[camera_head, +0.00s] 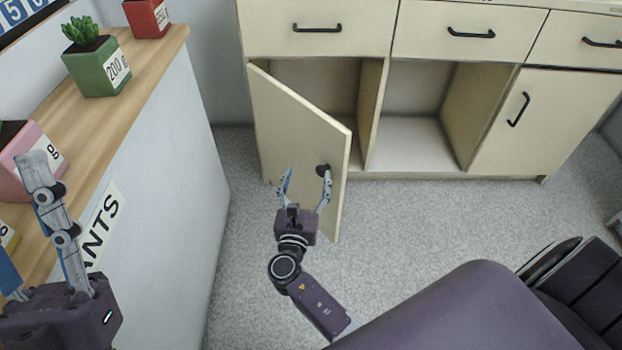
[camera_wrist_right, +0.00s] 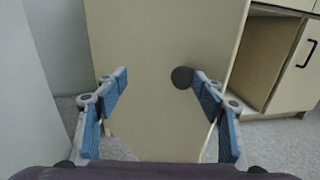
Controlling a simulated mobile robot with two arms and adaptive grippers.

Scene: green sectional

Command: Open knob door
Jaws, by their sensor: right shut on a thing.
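The cream cabinet door (camera_head: 296,135) hangs ajar, swung outward from its left-hand hinge side, with the dark compartment partly showing behind it. Its round dark knob (camera_head: 323,170) is near the door's free edge and also shows in the right wrist view (camera_wrist_right: 181,77). My left gripper (camera_head: 22,215) is at the lower left by the wooden shelf, fingers spread, one partly cut off by the frame edge.
Drawers with black handles (camera_head: 317,28) run above the door. An open compartment (camera_head: 415,115) and a closed door (camera_head: 545,122) are to its right. A white wall unit with a wooden top (camera_head: 150,50) bearing potted plants (camera_head: 97,65) stands left. Grey floor (camera_head: 400,225) is clear.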

